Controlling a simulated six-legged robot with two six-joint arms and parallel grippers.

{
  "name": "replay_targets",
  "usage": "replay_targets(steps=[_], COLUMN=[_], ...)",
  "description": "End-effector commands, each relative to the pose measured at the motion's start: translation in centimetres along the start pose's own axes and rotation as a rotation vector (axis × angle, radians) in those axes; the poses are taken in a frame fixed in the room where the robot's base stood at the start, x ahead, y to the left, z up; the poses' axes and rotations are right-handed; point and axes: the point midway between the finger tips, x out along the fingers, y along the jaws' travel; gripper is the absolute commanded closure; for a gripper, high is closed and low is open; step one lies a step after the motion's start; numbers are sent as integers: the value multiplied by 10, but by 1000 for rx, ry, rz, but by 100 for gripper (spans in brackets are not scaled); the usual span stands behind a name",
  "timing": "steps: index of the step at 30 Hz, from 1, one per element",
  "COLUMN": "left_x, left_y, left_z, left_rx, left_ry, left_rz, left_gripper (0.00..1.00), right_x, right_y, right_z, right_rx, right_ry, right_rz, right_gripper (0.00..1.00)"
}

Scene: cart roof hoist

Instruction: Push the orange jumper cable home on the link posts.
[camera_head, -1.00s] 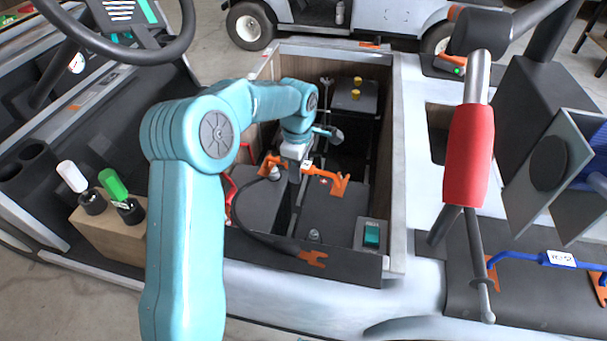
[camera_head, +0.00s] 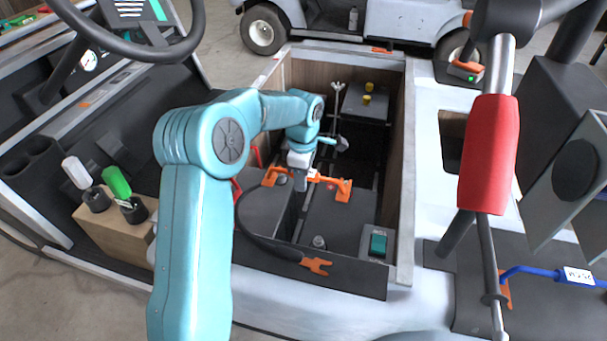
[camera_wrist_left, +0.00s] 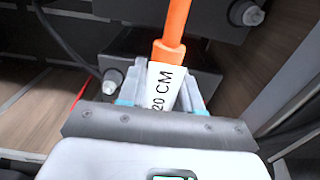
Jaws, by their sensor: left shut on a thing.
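The orange jumper cable (camera_head: 339,187) lies across the tops of the dark battery boxes in the open bay, with an orange forked lug at each end. My left gripper (camera_head: 301,185) is over it, shut on its middle. In the left wrist view, the orange jumper (camera_wrist_left: 174,30) runs up out of the jaws, and its white label reads "20 CM". Grey posts show there at the left (camera_wrist_left: 112,81) and upper right (camera_wrist_left: 247,13). Whether the lugs are seated on the link posts cannot be told. My right gripper is not in view.
A black cable with an orange forked lug (camera_head: 316,266) lies along the front of the bay. A grey post (camera_head: 318,242) and a green switch (camera_head: 378,244) are nearby. A red-sleeved bar (camera_head: 489,150) stands at right.

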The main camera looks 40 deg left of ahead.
Motion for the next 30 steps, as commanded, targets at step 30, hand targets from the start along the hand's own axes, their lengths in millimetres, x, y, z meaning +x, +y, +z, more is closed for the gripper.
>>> replay_targets(steps=[30], left_x=[58], left_y=[1], left_z=[1], left_rx=[1], left_ry=[0], left_rz=[1], left_gripper=[100], right_x=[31], right_y=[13], right_z=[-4], right_rx=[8], right_ry=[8], right_rz=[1], right_gripper=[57])
